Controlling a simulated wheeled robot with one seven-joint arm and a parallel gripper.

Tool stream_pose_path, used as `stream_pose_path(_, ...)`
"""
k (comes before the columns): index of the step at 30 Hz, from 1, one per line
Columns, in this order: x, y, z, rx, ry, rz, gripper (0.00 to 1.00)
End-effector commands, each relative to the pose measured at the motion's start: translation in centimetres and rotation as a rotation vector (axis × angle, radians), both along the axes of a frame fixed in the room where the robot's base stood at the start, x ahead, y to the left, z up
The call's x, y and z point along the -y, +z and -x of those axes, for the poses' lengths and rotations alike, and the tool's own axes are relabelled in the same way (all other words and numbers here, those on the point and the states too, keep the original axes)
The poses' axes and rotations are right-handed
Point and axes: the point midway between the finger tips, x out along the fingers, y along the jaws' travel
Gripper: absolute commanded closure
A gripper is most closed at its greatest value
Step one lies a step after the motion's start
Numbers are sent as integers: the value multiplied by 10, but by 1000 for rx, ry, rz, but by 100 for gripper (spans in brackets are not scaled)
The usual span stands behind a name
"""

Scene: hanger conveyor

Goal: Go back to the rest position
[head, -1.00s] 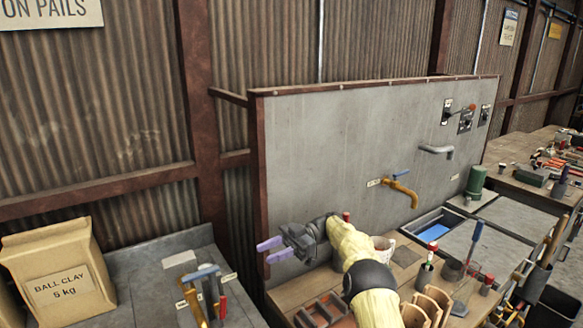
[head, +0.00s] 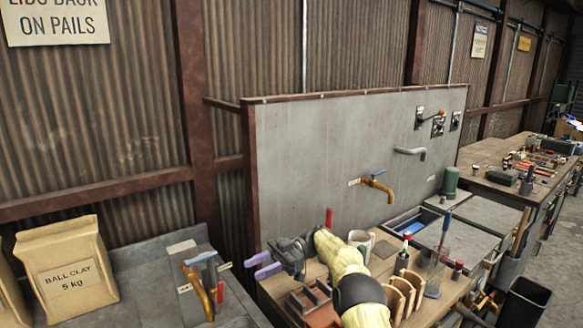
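My gripper (head: 266,263) shows in the head view at the lower middle, at the end of my pale yellow arm. Its two purple fingers point left and stand apart, with nothing between them. It is in front of the lower left part of the grey panel, above the left end of the wooden bench (head: 395,268). It touches nothing that I can see.
The grey panel (head: 320,150) carries a brass tap (head: 377,184). A clay bag (head: 66,265) stands on the left counter beside another brass tap (head: 196,285). Wooden racks (head: 403,293), bottles and a basin crowd the bench. A black bin (head: 522,303) stands lower right.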

Motion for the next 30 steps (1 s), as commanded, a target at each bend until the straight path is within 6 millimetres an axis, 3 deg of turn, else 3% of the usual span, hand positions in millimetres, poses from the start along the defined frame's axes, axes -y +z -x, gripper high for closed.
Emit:
stream_pose_path(11, -24, 35, -21, 39, -202, -94, 62)
stream_pose_path(20, -35, 78, -55, 78, -520, -168, 62)
stream_pose_path(26, -20, 108, -92, 99, -911, -157, 62)
stream_pose_path(30, 11, 113, -108, 94, -1195, -71, 62)
